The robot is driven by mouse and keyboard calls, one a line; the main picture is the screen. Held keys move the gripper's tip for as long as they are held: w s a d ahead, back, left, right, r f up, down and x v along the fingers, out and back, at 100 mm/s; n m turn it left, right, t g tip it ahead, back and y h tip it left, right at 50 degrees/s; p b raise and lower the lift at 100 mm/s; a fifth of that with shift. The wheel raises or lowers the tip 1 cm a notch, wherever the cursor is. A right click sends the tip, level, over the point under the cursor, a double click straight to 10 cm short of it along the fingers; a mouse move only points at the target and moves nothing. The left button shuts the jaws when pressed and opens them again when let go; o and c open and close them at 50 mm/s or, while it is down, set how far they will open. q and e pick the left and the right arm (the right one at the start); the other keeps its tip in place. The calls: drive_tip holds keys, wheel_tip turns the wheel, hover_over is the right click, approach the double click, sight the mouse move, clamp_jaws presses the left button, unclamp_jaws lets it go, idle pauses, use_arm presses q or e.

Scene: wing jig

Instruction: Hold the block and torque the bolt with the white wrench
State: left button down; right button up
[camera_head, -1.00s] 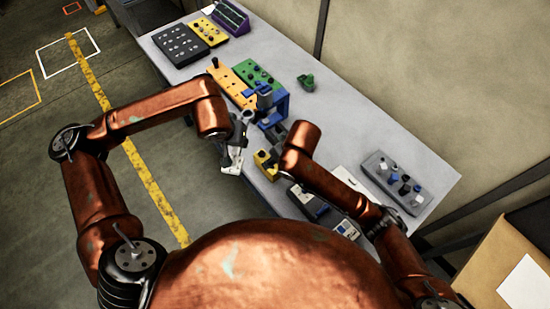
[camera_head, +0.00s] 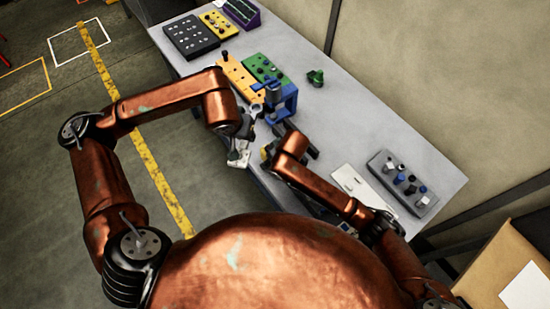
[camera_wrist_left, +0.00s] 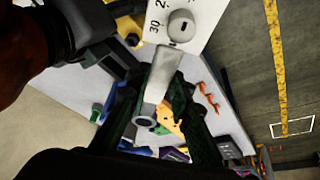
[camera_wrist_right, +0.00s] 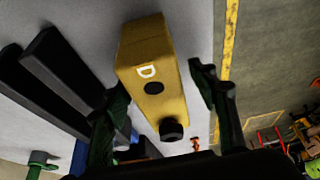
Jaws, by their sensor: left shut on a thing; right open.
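The white wrench (camera_wrist_left: 155,85) is between the dark fingers of my left gripper (camera_wrist_left: 150,108), which is shut on it. Its ring end and a white dial with numbers show in the left wrist view. In the head view the wrench (camera_head: 239,157) hangs near the table's front edge. A yellow block (camera_wrist_right: 150,65) marked "D", with a dark hole and a black bolt head (camera_wrist_right: 171,129), lies between the spread fingers of my right gripper (camera_wrist_right: 165,100). The right gripper is open. In the head view my right arm mostly hides the block.
A blue stand (camera_head: 282,100) is close behind the grippers. Orange (camera_head: 238,78) and green (camera_head: 264,68) boards lie beyond it.

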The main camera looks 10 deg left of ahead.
drive_tip(key=shift+c, duration=0.7)
clamp_jaws()
